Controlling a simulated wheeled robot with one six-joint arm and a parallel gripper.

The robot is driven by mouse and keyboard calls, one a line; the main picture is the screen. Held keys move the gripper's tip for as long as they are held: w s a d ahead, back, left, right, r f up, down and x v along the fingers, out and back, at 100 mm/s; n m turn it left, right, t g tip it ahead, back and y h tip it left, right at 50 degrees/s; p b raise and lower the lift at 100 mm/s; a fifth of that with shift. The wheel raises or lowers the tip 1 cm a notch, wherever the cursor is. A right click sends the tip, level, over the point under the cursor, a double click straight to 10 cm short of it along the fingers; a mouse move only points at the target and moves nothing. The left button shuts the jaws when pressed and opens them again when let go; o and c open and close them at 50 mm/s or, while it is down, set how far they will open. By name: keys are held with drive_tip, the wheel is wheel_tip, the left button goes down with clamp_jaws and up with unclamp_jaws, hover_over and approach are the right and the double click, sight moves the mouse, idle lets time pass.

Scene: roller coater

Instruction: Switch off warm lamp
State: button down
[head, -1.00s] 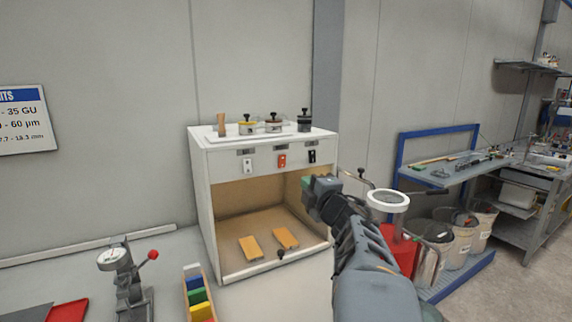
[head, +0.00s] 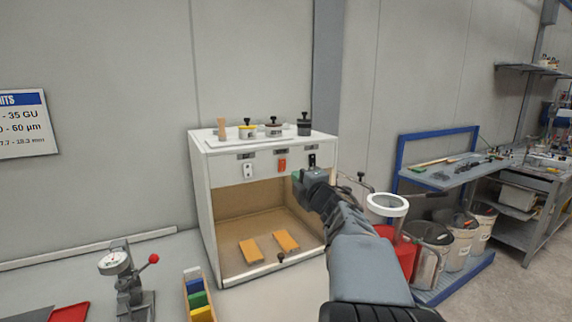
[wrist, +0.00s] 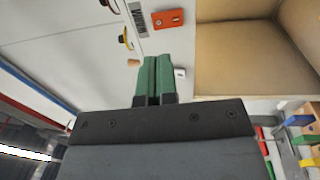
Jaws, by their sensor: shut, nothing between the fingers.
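A white light booth (head: 200,190) stands on the bench, with a front panel above its open, tan-lined chamber. The panel carries a white switch (head: 248,171), a red switch (head: 282,165) and a black switch (head: 312,160), each under a small label. Which one is the warm lamp's I cannot read for sure. My gripper (head: 296,178) is shut and empty, in front of the panel, just below and right of the red switch. In the wrist view my green fingertips (wrist: 158,60) are together, with the red switch (wrist: 168,19) beyond them and the white switch (wrist: 181,72) beside them.
Small pots (head: 273,127) and a wooden peg stand on the booth's top. Two orange panels (head: 287,241) lie inside the chamber. A dial gauge stand (head: 117,265) and a box of coloured blocks (head: 197,297) are on the bench. A red container (head: 402,252) stands right of my arm.

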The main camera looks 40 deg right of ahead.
sight(282, 161)
drive_tip(key=w, duration=0.2)
drive_tip(key=w+p, duration=0.1)
drive_tip(key=w, duration=0.2)
drive_tip(key=w+d+r+p, duration=0.1)
drive_tip(key=w, duration=0.1)
drive_tip(key=shift+w, duration=0.4)
drive_tip(key=shift+w+r+p, duration=0.15)
drive_tip(key=shift+r+p, duration=0.25)
drive_tip(key=shift+p, duration=0.45)
drive_tip(key=shift+r+g+p, duration=0.15)
drive_tip(key=shift+g+p, duration=0.35)
drive_tip(key=shift+p, duration=0.45)
drive_tip(key=shift+f+b, duration=0.25)
drive_tip(key=shift+b, duration=0.15)
